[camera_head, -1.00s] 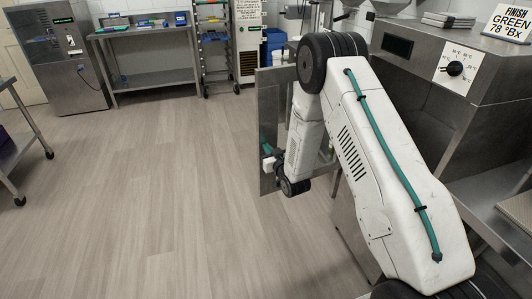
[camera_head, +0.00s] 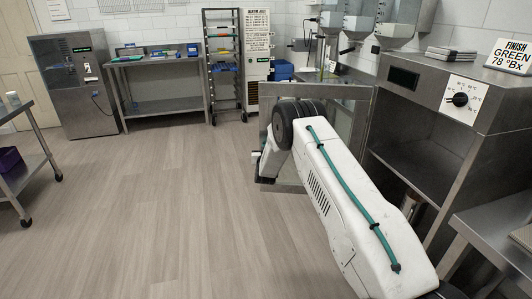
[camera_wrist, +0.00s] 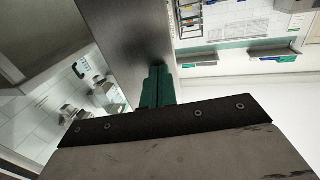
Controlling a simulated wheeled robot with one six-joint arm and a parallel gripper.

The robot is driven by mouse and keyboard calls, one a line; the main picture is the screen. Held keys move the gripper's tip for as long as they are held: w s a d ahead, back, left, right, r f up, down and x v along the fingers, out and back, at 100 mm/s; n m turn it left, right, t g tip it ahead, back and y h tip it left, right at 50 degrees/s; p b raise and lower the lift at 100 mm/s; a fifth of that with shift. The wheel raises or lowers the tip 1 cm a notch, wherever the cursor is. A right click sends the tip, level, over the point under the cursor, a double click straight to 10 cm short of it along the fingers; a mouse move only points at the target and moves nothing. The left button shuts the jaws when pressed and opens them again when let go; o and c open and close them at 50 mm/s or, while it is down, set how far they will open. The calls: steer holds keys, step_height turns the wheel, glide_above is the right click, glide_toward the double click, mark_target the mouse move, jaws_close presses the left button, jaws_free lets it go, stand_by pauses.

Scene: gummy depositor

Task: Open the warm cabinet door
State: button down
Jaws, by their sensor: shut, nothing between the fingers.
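The warm cabinet (camera_head: 432,96) is a steel box with a dial and a small dark display at the right of the head view. Its front is uncovered and its dark interior (camera_head: 425,165) shows. Its door (camera_head: 330,91), a metal frame with a clear pane, stands swung out to the left of the cabinet. My arm crosses in front of the door, and my gripper is mostly hidden at the door's outer lower left. In the wrist view, my gripper (camera_wrist: 158,76) has its green fingers together and empty, beside a metal panel (camera_wrist: 130,35), seemingly the door. I cannot tell whether they touch.
A steel side table (camera_head: 495,225) stands at the lower right, near my arm. A small cart (camera_head: 30,170) is at the left edge. A bench (camera_head: 160,60), a tray rack (camera_head: 222,60) and a dispenser cabinet (camera_head: 72,90) line the back. The middle floor is clear.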

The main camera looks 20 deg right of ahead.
steer(key=shift+w, duration=0.15)
steer(key=shift+a, duration=0.1)
steer(key=w+a+v, duration=0.1)
steer(key=a+v, duration=0.1)
steer(key=v, duration=1.2)
steer(key=s+a+f+g+y, duration=0.25)
steer(key=f+g, duration=0.25)
steer(key=f, duration=0.4)
steer(key=s+a+r+n+g+y, duration=0.2)
steer(key=s+a+r+g+y, duration=0.15)
steer(key=s, duration=0.45)
steer(key=s+a+r+n+g, duration=0.1)
steer(key=s+r+g, duration=0.1)
steer(key=s+r, duration=0.9)
steer(key=s+a+r+g, duration=0.1)
steer(key=s+r+g, duration=0.1)
steer(key=s+r, duration=1)
steer(key=s+a+r+n+g+y, duration=0.1)
steer(key=s+r, duration=1)
steer(key=s, duration=1.3)
steer(key=shift+s+a+r+n+g, duration=0.15)
steer(key=shift+a+r+n+g, duration=0.2)
steer(key=shift+a+g, duration=0.4)
